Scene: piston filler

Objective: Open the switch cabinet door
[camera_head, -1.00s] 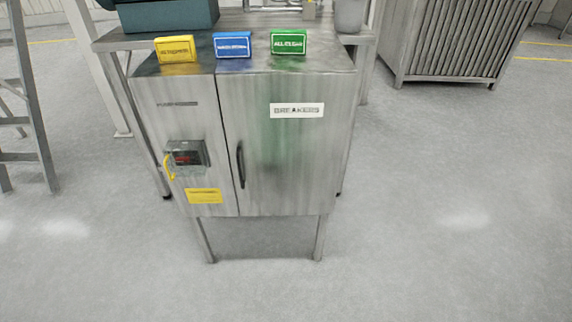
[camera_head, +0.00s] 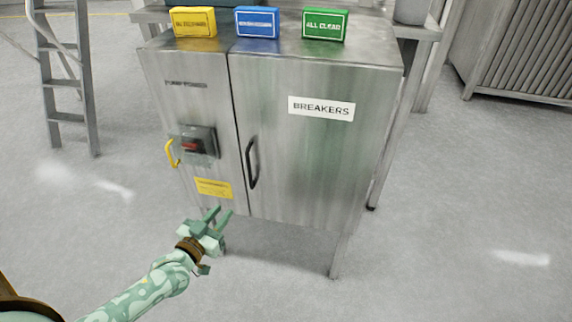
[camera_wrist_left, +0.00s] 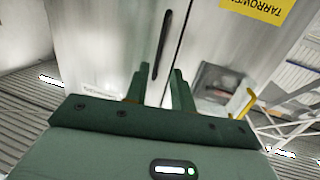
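The switch cabinet (camera_head: 300,165) is a grey metal box on legs. Its right door, labelled BREAKERS (camera_head: 321,108), is shut and has a black vertical handle (camera_head: 252,163) near its left edge. My left gripper (camera_head: 221,214) is open and empty, in front of and below the handle, apart from the cabinet. In the left wrist view the two fingers (camera_wrist_left: 160,84) stand apart, with the black handle (camera_wrist_left: 161,45) beyond them and not between them. My right gripper is not in view.
The left panel carries a switch box (camera_head: 198,142) with a yellow handle (camera_head: 172,153) and a yellow label (camera_head: 213,189). Yellow, blue (camera_head: 257,23) and green blocks stand on top. A ladder (camera_head: 66,85) stands at left. The floor at right is clear.

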